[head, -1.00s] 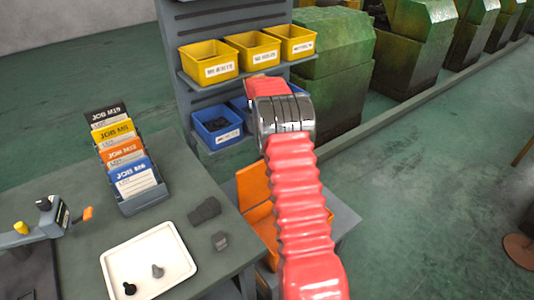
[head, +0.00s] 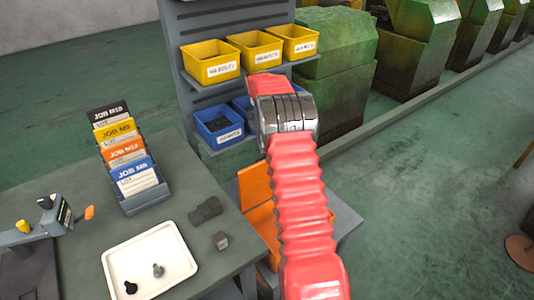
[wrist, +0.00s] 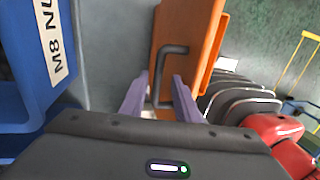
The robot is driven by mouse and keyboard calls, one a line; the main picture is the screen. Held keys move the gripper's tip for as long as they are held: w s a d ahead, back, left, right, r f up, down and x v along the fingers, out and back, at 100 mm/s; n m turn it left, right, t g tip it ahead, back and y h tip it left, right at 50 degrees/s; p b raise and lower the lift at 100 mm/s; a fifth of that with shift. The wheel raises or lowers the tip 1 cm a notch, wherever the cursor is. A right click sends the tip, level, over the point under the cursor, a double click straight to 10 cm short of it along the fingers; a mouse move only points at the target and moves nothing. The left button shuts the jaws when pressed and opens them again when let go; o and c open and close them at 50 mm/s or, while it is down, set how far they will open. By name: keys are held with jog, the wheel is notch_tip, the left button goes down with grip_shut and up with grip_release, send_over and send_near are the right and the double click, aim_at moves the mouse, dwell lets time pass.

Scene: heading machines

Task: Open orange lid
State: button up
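The orange lid (head: 256,187) shows left of my arm in the head view, beside the grey workbench; my arm hides part of it, so how far it stands open is unclear. In the wrist view the orange lid (wrist: 192,22) is close ahead and carries a dark bent handle (wrist: 174,49). My gripper (wrist: 161,80) has two purple fingers spread apart. The lower part of the handle lies between them in the picture; I cannot tell whether they touch it. My gripper is hidden in the head view.
The workbench (head: 75,185) holds a white tray (head: 180,270), a job-card rack (head: 145,203) and dark parts. A shelf with yellow bins (head: 210,64) and blue bins (head: 218,127) stands behind. Green machines (head: 335,70) line the back.

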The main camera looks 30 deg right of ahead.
jog(key=s+v, duration=0.2)
jog(key=v, duration=0.6)
jog(key=shift+w+r, duration=0.15)
jog(key=shift+r, duration=0.2)
jog(key=s+a+r+m+t, duration=0.2)
jog(key=s+a+r+m, duration=0.2)
jog(key=s+a+r, duration=0.35)
jog(key=s+a+r+m+t, duration=0.2)
jog(key=s+a+r+m, duration=0.25)
jog(key=a+r, duration=0.5)
jog(key=s+a+f+m+t, duration=0.2)
jog(key=s+a+m, duration=0.3)
jog(key=s, duration=0.5)
jog(key=s+a+f+m+t, duration=0.2)
jog(key=s+a+m, duration=0.3)
jog(key=s+a, duration=0.3)
jog(key=s+f, duration=0.1)
jog(key=s, duration=0.1)
jog(key=shift+s, duration=0.35)
